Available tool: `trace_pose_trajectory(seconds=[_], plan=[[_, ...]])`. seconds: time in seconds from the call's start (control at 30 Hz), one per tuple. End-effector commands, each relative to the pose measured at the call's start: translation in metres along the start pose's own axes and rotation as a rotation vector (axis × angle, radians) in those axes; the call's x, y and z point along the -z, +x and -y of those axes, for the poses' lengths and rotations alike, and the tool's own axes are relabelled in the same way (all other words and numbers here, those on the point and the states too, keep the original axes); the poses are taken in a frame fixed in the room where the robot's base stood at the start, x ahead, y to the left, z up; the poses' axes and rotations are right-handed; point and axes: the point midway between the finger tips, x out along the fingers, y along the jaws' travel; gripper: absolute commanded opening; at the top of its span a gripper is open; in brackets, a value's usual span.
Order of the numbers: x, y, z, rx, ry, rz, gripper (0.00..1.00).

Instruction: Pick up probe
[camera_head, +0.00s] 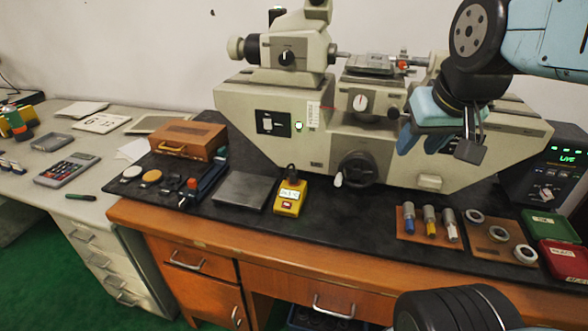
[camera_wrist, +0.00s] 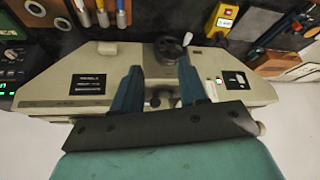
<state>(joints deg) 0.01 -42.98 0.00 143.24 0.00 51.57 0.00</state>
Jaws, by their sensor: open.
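I cannot tell for certain which thing is the probe. A yellow handheld meter (camera_head: 290,198) with a lit display and a dark piece at its top lies on the black bench mat, left of centre. It also shows in the wrist view (camera_wrist: 222,20), at the upper right. Three slim cylinders with blue, yellow and pale ends (camera_head: 429,221) lie on a brown board at the right; they show at the top left of the wrist view (camera_wrist: 102,14). My gripper (camera_head: 421,146) is open and empty, raised in front of the measuring machine. Its two spread fingers show in the wrist view (camera_wrist: 160,72).
The large beige measuring machine (camera_head: 290,150) fills the back of the bench. Metal rings (camera_head: 499,233) and green and red boxes (camera_head: 545,224) are at the right. A grey plate (camera_head: 240,188) and a wooden case (camera_head: 178,139) are at the left.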

Motion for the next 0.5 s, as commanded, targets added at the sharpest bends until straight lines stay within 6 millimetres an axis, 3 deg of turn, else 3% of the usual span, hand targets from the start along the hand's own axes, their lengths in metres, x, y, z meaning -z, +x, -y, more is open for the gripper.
trace_pose_trajectory(seconds=[0.13,0.27,0.5], plan=[[0.000,0.000,0.000,0.000,0.000,0.000,0.43],[0.002,0.001,0.001,0.000,0.003,0.004,0.53],[0.032,0.023,0.015,-0.019,0.057,0.048,0.53]])
